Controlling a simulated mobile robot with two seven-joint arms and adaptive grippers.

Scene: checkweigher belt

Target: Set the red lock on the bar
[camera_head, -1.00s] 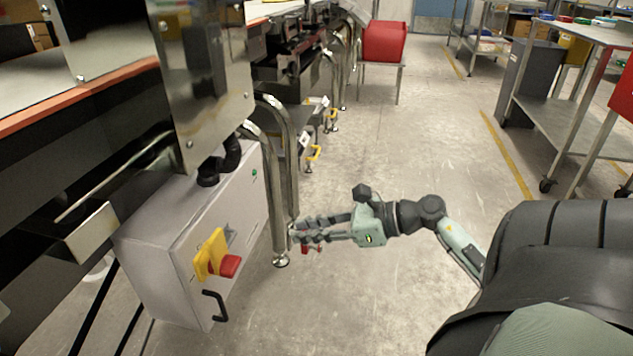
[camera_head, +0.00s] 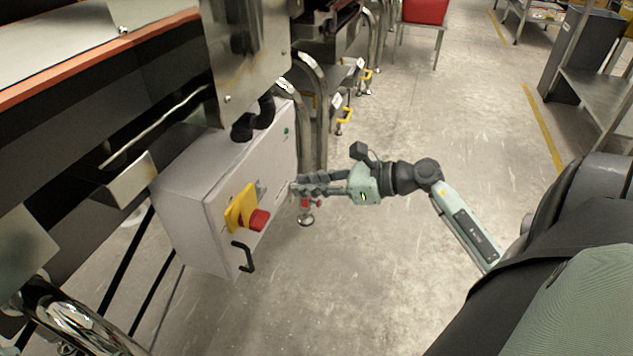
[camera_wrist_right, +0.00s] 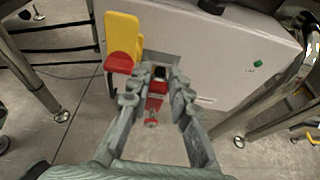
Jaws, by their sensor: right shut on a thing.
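My right gripper (camera_head: 297,187) is shut on the red lock (camera_wrist_right: 157,88), which sits between its fingers in the right wrist view. In the head view only small red parts of the lock (camera_head: 306,203) show below the fingers. The fingertips are close to the front face of a light grey control box (camera_head: 190,180). A yellow plate (camera_head: 239,209) with a red switch handle (camera_head: 259,220) is on that face, left of the gripper; it also shows in the right wrist view (camera_wrist_right: 122,40). I cannot tell which part is the bar. My left gripper is not in view.
A black handle (camera_head: 246,257) sticks out low on the box. Bent steel legs (camera_head: 318,100) stand just behind the gripper. The conveyor frame (camera_head: 80,120) fills the left. The floor (camera_head: 400,270) to the right is open. A red bin (camera_head: 425,11) stands far back.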

